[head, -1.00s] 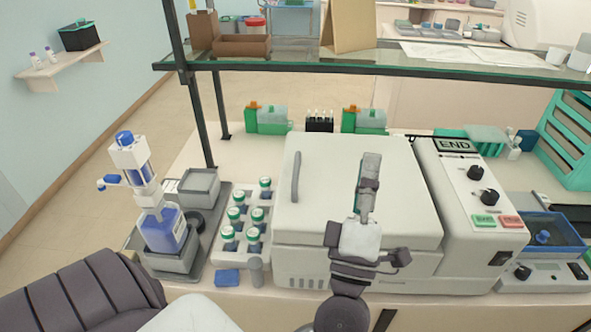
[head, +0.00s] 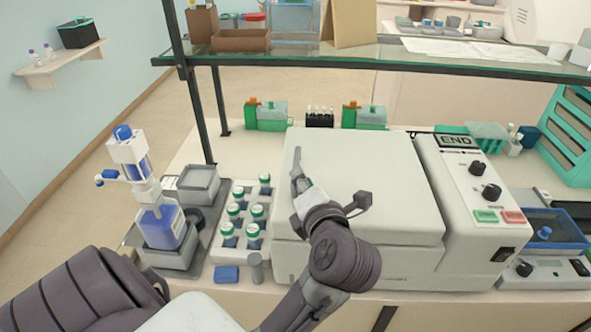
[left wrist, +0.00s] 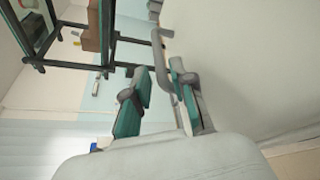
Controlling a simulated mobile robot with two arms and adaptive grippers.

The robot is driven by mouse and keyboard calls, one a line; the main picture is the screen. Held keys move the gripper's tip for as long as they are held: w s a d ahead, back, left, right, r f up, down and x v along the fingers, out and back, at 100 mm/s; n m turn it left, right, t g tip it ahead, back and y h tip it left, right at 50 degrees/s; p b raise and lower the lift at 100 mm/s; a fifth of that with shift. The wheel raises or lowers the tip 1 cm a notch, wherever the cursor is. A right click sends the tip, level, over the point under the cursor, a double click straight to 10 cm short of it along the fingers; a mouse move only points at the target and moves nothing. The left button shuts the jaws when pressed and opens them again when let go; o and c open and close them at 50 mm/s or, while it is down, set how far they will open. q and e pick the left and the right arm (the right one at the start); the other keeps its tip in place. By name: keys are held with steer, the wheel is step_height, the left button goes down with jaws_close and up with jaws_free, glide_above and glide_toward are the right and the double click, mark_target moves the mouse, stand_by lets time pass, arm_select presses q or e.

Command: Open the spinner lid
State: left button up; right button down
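The spinner is a large white box, and its flat lid (head: 375,180) is down. The grey bar handle (head: 297,158) is at the left side of the lid. My left gripper (head: 297,178) is over this handle and hides its lower part. In the left wrist view the handle (left wrist: 162,58) runs between the two fingers of my left gripper (left wrist: 160,72). The fingers are apart, with a gap between the left finger and the bar. The pale lid (left wrist: 245,65) fills the right of that view. My right gripper is not in view.
The spinner's control panel (head: 480,190) reads END. A rack (head: 226,245) of green-capped bottles and a blue dispenser bottle (head: 160,228) stand left of the spinner. A glass shelf (head: 400,62) crosses behind and above it.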

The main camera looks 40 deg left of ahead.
mark_target(295, 164)
arm_select(q)
steer(key=b+x, duration=0.1)
steer(key=x, duration=0.5)
steer(key=shift+w+a+f, duration=0.1)
steer(key=shift+w+a, duration=0.05)
steer(key=shift+a, duration=0.15)
jaws_close()
